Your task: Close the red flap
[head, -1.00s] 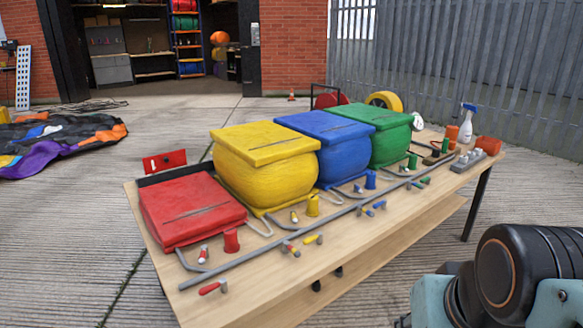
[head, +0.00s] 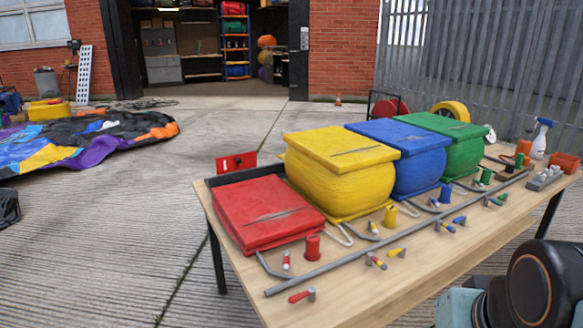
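A small red flap (head: 236,161) stands upright at the back left of the table, behind the low red block. My gripper is out of view; only part of my arm shows at the lower right.
Tall yellow (head: 345,180), blue (head: 409,156) and green (head: 451,143) blocks stand in a row right of the red one. A grey pipe (head: 340,268), small coloured valves and caps line the table's front. The floor left of the table is clear near the flap.

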